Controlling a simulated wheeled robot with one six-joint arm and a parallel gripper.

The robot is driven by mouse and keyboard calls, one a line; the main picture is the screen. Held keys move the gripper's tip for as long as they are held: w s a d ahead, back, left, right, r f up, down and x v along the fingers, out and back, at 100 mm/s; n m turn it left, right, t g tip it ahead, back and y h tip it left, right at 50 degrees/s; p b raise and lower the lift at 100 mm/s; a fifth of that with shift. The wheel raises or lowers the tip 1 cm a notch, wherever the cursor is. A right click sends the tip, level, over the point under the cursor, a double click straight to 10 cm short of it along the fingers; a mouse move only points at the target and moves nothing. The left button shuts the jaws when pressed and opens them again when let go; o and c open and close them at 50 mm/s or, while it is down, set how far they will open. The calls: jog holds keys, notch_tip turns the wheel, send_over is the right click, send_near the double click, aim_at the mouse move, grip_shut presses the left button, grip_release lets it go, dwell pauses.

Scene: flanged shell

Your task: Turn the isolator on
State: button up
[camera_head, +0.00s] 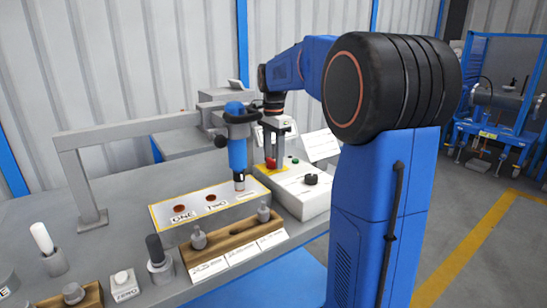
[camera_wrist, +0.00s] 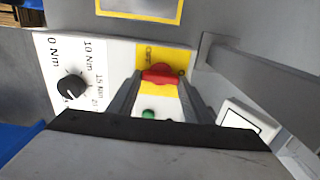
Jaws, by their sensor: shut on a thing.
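The isolator is a red rotary handle (camera_head: 271,163) on a yellow plate, on top of a white control box (camera_head: 307,199). In the wrist view the red handle (camera_wrist: 160,73) lies crosswise between my fingertips, with the yellow plate (camera_wrist: 150,56) around it. My gripper (camera_head: 271,153) points down over the isolator and is shut on the red handle. The handle's lower part and some of the plate's lettering are hidden by my fingers.
A blue tool (camera_head: 237,155) hangs just left of my gripper. A black dial (camera_wrist: 71,88) and a green button (camera_wrist: 148,114) sit on the box. A grey frame bar (camera_wrist: 255,80) runs close beside the isolator. A wooden rack (camera_head: 230,243) stands in front.

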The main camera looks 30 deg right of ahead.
jog(key=o, duration=1.1)
jog(key=shift+c, duration=0.2)
jog(key=shift+r, duration=0.1)
notch_tip(320, 180, up, 17)
jog(key=shift+r, duration=0.1)
